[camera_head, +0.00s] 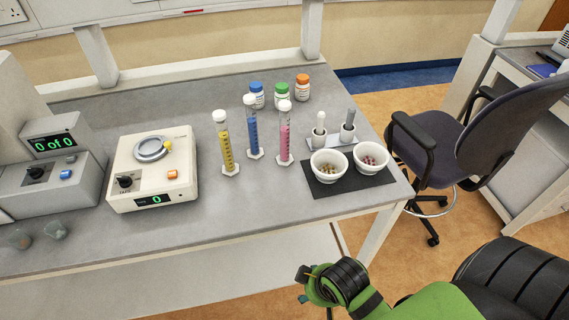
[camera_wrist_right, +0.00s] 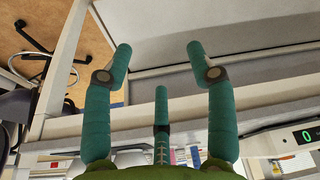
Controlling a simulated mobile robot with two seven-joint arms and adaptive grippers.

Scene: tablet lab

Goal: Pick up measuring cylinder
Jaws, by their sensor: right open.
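Three measuring cylinders with white caps stand upright on the grey bench in the head view. My right gripper (camera_head: 309,284) is low at the bottom of the head view, in front of the bench edge and well apart from the cylinders. In the right wrist view my right gripper (camera_wrist_right: 158,62) has its teal fingers spread, with nothing between them. No cylinder shows in that view. My left gripper is not in view.
Bottles with blue (camera_head: 256,94), green (camera_head: 281,95) and orange (camera_head: 302,87) caps stand behind the cylinders. Two white bowls (camera_head: 329,166) (camera_head: 370,159) sit on a black mat (camera_head: 345,186) to the right. A balance (camera_head: 153,168) stands left. The bench front (camera_head: 255,205) is clear.

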